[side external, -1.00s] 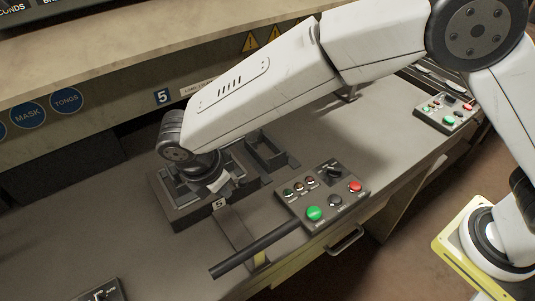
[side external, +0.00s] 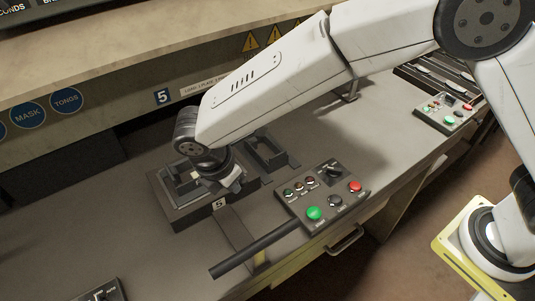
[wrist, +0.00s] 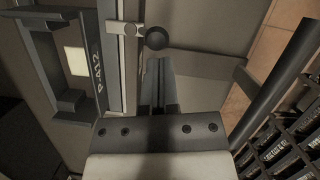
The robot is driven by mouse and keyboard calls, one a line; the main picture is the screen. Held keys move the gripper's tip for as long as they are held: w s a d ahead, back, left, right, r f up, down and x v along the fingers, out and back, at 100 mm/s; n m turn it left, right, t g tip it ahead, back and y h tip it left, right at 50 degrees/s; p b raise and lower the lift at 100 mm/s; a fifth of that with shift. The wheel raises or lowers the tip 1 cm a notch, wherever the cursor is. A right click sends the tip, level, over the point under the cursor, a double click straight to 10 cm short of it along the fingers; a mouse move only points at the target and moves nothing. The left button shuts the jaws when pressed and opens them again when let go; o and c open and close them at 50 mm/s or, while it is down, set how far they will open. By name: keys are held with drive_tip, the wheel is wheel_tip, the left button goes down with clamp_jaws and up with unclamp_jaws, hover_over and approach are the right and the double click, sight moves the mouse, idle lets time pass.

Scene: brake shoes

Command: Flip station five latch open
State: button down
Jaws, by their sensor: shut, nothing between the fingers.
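A short bar with a round dark knob (wrist: 156,39), which looks like the latch, sticks out from the fixture's edge. My gripper (wrist: 160,75) is shut and empty, its fingertips just below the knob in the picture. I cannot tell whether they touch it. In the side view my gripper (side external: 233,185) hides the latch.
A control box (side external: 335,205) with green and red buttons stands right of the fixture. A dark bracket (side external: 265,152) sits behind it. A long dark bar (side external: 250,252) crosses the bench's front edge. Open bench (side external: 110,220) lies to the left.

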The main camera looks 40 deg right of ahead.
drive_tip(key=shift+s+d+n+t, duration=0.25)
drive_tip(key=shift+d+n+t, duration=0.1)
drive_tip(key=shift+n, duration=0.75)
drive_tip(key=shift+w+d+n+t+y, duration=0.25)
drive_tip(key=shift+d+n+y, duration=0.45)
drive_tip(key=shift+n, duration=1.45)
drive_tip(key=shift+w+d+n+t+y, duration=0.1)
drive_tip(key=shift+d+n+t+y, duration=0.25)
drive_tip(key=shift+d+n, duration=1.25)
drive_tip(key=shift+w+d+n+t+y, duration=0.2)
drive_tip(key=shift+d+n+t+y, duration=0.2)
drive_tip(key=shift+n, duration=2.25)
drive_tip(key=shift+w+d, duration=0.1)
drive_tip(key=s+d+r, duration=0.1)
drive_tip(key=s+r, duration=0.5)
drive_tip(key=r, duration=0.4)
drive_tip(key=shift+s+d+r, duration=0.15)
drive_tip(key=shift+s, duration=0.25)
